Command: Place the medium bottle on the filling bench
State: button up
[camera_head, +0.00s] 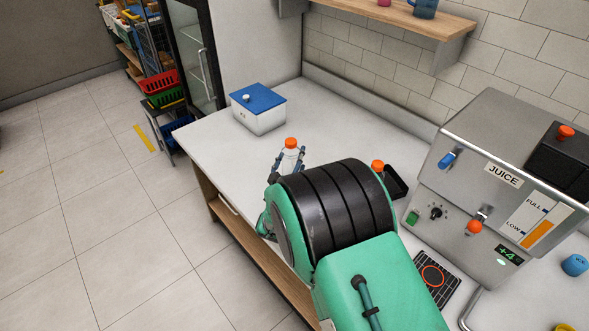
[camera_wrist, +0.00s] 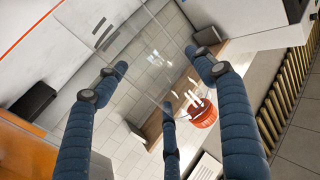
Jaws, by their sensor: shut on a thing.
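A pale bottle with an orange cap (camera_head: 291,143) is upright between the dark fingers of my gripper (camera_head: 289,158) in the head view. My gripper is shut on it; my green and black arm hides the lower part. The bottle's size is hard to judge. The white bench top (camera_head: 325,120) spreads behind and beside it; I cannot tell whether the bottle touches it. In the wrist view my blue fingers (camera_wrist: 160,78) surround a see-through area, and the bottle's outline is unclear there.
A second orange cap (camera_head: 378,165) shows behind my arm, beside a black tray (camera_head: 396,183). A steel juice machine (camera_head: 500,190) stands at right, near a black grate (camera_head: 436,281). A blue-lidded box (camera_head: 258,108) sits at the back left.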

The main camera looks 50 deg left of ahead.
jog(key=shift+f+b, duration=0.5)
jog(key=shift+f, duration=1.45)
jog(key=o, duration=1)
jog(key=p+v, duration=0.2)
jog(key=v, duration=1)
jog(key=shift+r, duration=0.25)
